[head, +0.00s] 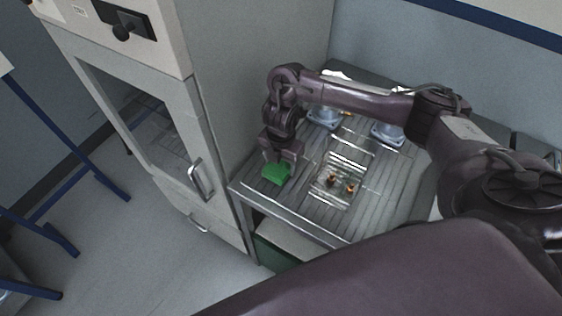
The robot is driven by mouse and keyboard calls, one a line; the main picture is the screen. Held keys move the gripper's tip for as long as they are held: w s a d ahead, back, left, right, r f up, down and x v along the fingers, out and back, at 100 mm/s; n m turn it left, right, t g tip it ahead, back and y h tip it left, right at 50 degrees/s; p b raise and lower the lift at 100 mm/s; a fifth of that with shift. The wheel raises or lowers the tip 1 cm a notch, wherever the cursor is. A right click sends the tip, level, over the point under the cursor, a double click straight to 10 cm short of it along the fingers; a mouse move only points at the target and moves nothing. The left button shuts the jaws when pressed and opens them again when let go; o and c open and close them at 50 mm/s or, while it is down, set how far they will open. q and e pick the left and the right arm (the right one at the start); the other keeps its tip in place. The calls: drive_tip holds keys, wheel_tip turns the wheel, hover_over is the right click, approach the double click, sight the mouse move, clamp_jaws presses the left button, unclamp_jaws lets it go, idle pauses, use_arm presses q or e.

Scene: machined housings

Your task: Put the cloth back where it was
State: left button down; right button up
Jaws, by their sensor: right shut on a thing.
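A green cloth (276,174) is at the front left of the grey ribbed bench top, near its left edge. My right gripper (280,158) points down from above and is shut on the cloth. The arm reaches across the bench from the right. I cannot tell whether the cloth touches the bench top. My left gripper is not in view.
A clear tray (337,186) with small brass-coloured parts sits mid-bench. Two machined housings (324,117) (387,133) stand at the back, partly behind my arm. A tall grey cabinet (222,75) with a glazed door borders the bench on the left. A blue frame (48,165) stands far left.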

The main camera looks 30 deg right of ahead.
sight(281, 163)
drive_tip(key=shift+f, duration=0.2)
drive_tip(key=o, duration=0.9)
drive_tip(key=shift+o, duration=0.2)
drive_tip(key=shift+r, duration=0.15)
drive_tip(key=shift+r, duration=0.3)
wheel_tip(281, 163, up, 12)
drive_tip(key=p, duration=0.3)
drive_tip(key=shift+f, duration=0.25)
